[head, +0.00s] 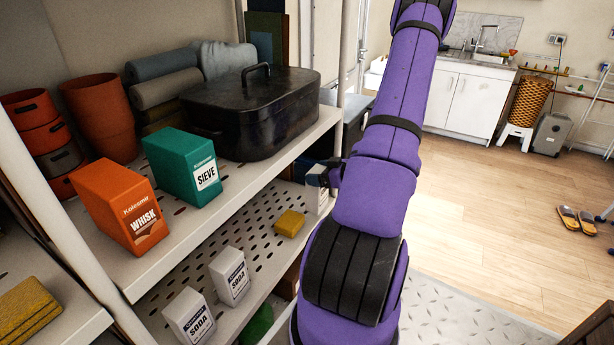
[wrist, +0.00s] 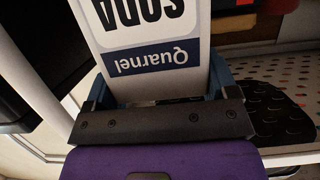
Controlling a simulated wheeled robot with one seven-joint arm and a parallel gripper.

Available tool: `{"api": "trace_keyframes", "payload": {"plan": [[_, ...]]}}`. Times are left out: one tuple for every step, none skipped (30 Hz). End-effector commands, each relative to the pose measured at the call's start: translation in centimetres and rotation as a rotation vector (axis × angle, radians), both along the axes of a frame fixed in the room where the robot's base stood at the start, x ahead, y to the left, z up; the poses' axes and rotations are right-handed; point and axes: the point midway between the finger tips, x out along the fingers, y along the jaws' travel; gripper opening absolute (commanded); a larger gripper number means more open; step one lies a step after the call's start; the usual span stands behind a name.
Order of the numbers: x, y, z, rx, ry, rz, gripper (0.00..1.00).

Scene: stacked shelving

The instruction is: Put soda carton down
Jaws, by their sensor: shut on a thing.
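A white soda carton with a dark blue band fills the middle of the wrist view (wrist: 150,40); its label is upside down there. My gripper (wrist: 160,98) is shut on this carton, with a finger on each side. In the head view the held carton (head: 317,201) shows as a white sliver beside my gripper (head: 318,178), at the right end of the lower shelf; my arm hides much of it. Whether the carton touches the shelf cannot be told. Two more soda cartons, one (head: 230,277) behind the other (head: 190,317), stand upright on the perforated lower shelf (head: 240,238).
A yellow block (head: 290,223) lies on the lower shelf near the held carton. The upper shelf holds a whisk box (head: 120,205), a sieve box (head: 184,167) and a black roasting pan (head: 252,110). A shelf post (head: 349,50) stands close by my arm.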

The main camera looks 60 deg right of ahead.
Motion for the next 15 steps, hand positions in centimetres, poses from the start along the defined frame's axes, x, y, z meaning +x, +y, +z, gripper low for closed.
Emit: {"api": "trace_keyframes", "payload": {"plan": [[1.1, -0.4, -0.1, 0.0, -0.002, 0.002, 0.22], [1.6, -0.7, -0.2, 0.0, -0.002, 0.001, 0.22], [2.3, -0.9, -0.2, 0.0, -0.002, 0.001, 0.22], [2.7, -1.1, -0.3, -0.001, -0.002, 0.002, 0.22], [3.1, -1.3, -0.3, -0.002, -0.001, 0.002, 0.22], [3.5, -1.5, -0.3, -0.001, -0.001, 0.001, 0.22], [3.7, -1.6, -0.3, 0.0, -0.001, 0.0, 0.22], [3.9, -1.7, -0.4, 0.0, -0.001, 0.0, 0.22], [4.1, -1.8, -0.4, 0.001, -0.001, 0.0, 0.22], [4.2, -1.8, -0.4, 0.0, -0.001, -0.001, 0.22], [4.3, -1.9, -0.4, 0.001, -0.001, -0.001, 0.22], [4.5, -2.0, -0.4, 0.0, -0.001, 0.0, 0.22], [4.7, -2.0, -0.4, 0.0, -0.001, 0.0, 0.22], [4.9, -2.1, -0.5, 0.0, -0.001, 0.0, 0.22], [5.3, -2.2, -0.5, 0.0, -0.001, 0.001, 0.22]]}}
